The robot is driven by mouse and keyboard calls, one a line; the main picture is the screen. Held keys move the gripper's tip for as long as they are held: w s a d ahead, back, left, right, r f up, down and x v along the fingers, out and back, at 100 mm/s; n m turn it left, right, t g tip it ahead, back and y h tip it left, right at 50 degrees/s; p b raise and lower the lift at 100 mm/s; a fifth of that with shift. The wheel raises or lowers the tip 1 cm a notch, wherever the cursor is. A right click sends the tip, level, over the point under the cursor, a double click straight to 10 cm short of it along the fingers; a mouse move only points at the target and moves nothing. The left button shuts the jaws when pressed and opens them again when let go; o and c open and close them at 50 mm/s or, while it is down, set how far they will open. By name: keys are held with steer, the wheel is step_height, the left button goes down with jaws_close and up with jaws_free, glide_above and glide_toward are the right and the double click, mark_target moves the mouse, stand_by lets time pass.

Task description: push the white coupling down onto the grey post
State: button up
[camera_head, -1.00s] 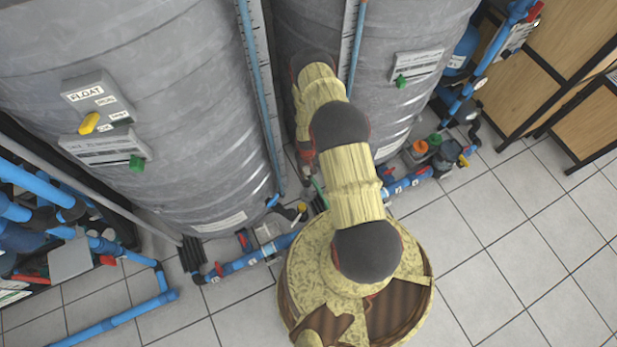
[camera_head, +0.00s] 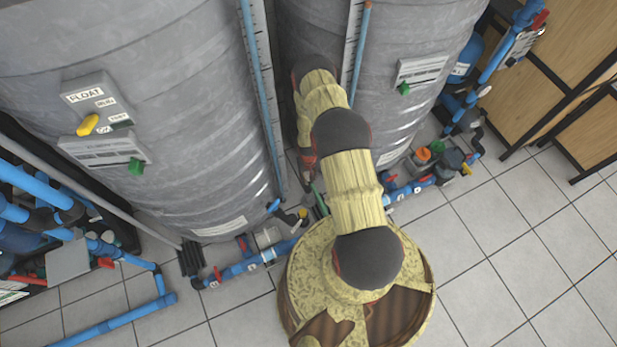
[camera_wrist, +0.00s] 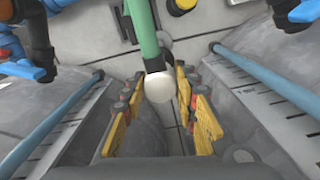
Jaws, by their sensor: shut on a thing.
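In the wrist view, the white coupling (camera_wrist: 160,87) shows as a pale round end between the fingertips of my gripper (camera_wrist: 159,92). The gripper's yellow-padded fingers stand on either side of it, and the gripper is shut on it. A green pipe (camera_wrist: 144,28) with a dark collar runs up in the picture from beside the coupling. In the head view, my gripper (camera_head: 309,168) is low between the two tanks, largely hidden by my arm. The green pipe (camera_head: 319,202) shows just below it. I cannot make out the grey post.
Large grey tanks stand left (camera_head: 180,110) and right (camera_head: 420,35), with a narrow gap around my arm. Blue pipes with valves (camera_head: 240,267) run along the floor. A wooden cabinet (camera_head: 530,75) stands at the right. The tiled floor (camera_head: 520,240) at lower right is clear.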

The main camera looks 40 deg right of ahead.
mark_target(308, 182)
steer(key=shift+f+b, duration=1.2)
steer(key=shift+f, duration=1.05)
steer(key=shift+f, duration=0.35)
stand_by(0.6)
steer(key=o, duration=1.1)
steer(key=shift+o, duration=0.2)
steer(key=shift+r, duration=0.1)
step_height(308, 182, up, 12)
steer(key=shift+f, duration=0.1)
